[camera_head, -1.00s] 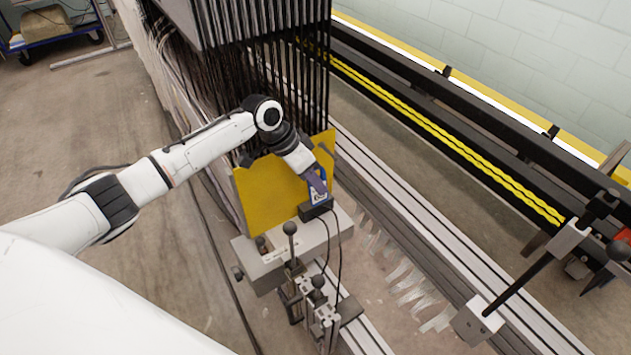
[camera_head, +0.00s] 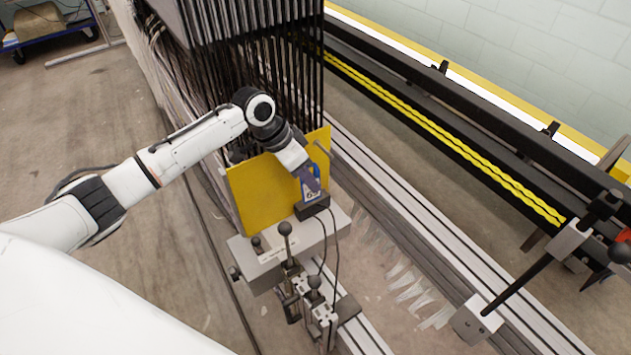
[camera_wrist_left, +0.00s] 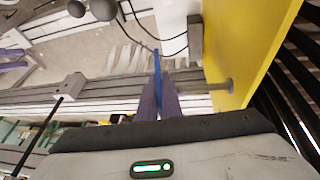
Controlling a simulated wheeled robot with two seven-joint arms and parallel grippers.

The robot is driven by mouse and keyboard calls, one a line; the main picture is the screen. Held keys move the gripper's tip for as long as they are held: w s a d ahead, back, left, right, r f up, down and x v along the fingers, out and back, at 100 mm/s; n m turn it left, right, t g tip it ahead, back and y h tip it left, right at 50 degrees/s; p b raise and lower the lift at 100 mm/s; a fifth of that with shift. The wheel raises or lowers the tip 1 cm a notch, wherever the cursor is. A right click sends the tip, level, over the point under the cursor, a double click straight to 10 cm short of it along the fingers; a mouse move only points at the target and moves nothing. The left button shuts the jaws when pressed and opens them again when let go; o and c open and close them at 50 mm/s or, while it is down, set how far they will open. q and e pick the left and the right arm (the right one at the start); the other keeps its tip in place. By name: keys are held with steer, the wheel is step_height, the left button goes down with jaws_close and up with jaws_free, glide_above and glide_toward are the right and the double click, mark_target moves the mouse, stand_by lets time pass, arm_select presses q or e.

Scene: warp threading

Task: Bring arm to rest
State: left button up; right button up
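My left gripper (camera_head: 311,183) is in front of the yellow plate (camera_head: 264,193), above a small black block with cables (camera_head: 312,207). In the left wrist view its two purple fingers (camera_wrist_left: 159,98) are close together around a thin blue piece (camera_wrist_left: 157,66). The blue piece (camera_head: 313,168) also shows beside the fingers in the head view. The wrist view shows the yellow plate (camera_wrist_left: 240,45) at the right. My right gripper is not in the head view; purple finger-like bars (camera_wrist_left: 12,58) at the left edge of the wrist view look like it, cut off by the frame.
Dark vertical warp bars (camera_head: 262,70) stand behind the plate. A grey clamp base with black knobs (camera_head: 295,245) lies in front of it. Rails (camera_head: 400,220) run to the right, with a black rod on a clamp (camera_head: 520,275). The floor at left is open.

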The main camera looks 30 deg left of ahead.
arm_select(q)
steer(key=shift+o, duration=0.6)
steer(key=a+v, duration=0.1)
steer(key=v, duration=0.8)
steer(key=shift+w+t, duration=0.3)
steer(key=s+d+f, duration=1.1)
steer(key=s, duration=0.3)
steer(key=s+a+n+y, duration=0.4)
steer(key=s+n, duration=0.1)
steer(key=s, duration=1)
steer(key=w+d+f+t+h, duration=0.1)
steer(key=w+d+f+t, duration=0.1)
steer(key=f, duration=0.4)
steer(key=w+d+f+t+h, duration=0.1)
steer(key=d+f+t, duration=0.2)
steer(key=f, duration=0.3)
steer(key=shift+w+f+m+h, duration=0.3)
steer(key=shift+w, duration=0.1)
